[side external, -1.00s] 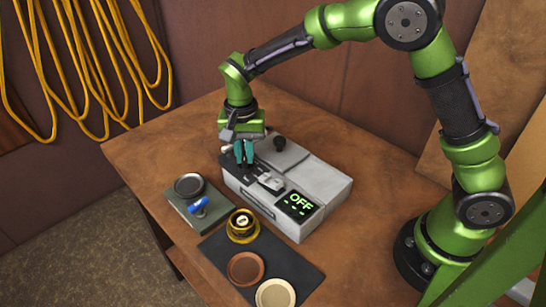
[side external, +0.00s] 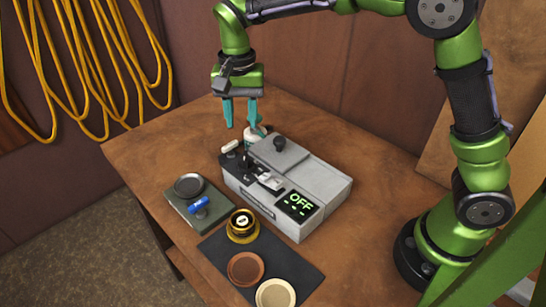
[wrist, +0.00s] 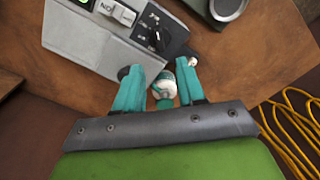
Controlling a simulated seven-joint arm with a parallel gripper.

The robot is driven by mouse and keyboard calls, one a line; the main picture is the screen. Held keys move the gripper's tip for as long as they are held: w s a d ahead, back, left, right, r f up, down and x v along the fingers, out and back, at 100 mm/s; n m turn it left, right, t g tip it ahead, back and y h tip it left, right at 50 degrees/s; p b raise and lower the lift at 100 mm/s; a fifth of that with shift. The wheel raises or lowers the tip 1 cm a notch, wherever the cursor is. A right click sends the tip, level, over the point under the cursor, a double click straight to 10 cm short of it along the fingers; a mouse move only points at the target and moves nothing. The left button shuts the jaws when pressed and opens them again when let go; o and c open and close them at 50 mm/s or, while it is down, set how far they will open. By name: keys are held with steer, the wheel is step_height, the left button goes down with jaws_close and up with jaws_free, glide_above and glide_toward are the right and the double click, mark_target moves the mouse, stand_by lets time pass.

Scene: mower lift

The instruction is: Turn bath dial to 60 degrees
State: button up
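The grey bath unit (side external: 320,182) stands on the table, its green-lettered display (side external: 298,204) reading OFF. A black knob, apparently the dial (side external: 245,163), sits at its left end; it also shows in the wrist view (wrist: 155,36). Its angle is too small to read. A white rocker switch (wrist: 123,14) marked ON is beside it in the wrist view. My gripper (side external: 241,125) is open and empty, fingers pointing down, above and behind the dial end, apart from the unit. In the wrist view a white and teal bottle (wrist: 164,88) appears between the fingertips.
The bottle (side external: 256,134) stands behind the unit. A round black knob (side external: 280,143) tops its lid. In front are a grey-green device with a blue handle (side external: 198,204), a brass pot (side external: 243,226) and round dishes (side external: 246,268) on a black mat. The right rear table is clear.

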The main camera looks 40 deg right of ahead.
step_height(320, 180, up, 7)
steer(key=shift+f, duration=0.15)
steer(key=s+d+n+t+y, duration=0.1)
steer(key=s+d, duration=0.4)
steer(key=s, duration=0.5)
steer(key=s+d+f+n+t+y, duration=0.1)
steer(key=s+d+n+t, duration=0.3)
steer(key=s, duration=0.6)
steer(key=shift+s+d+t, duration=0.15)
steer(key=shift+d+t, duration=0.2)
steer(key=shift+t, duration=0.75)
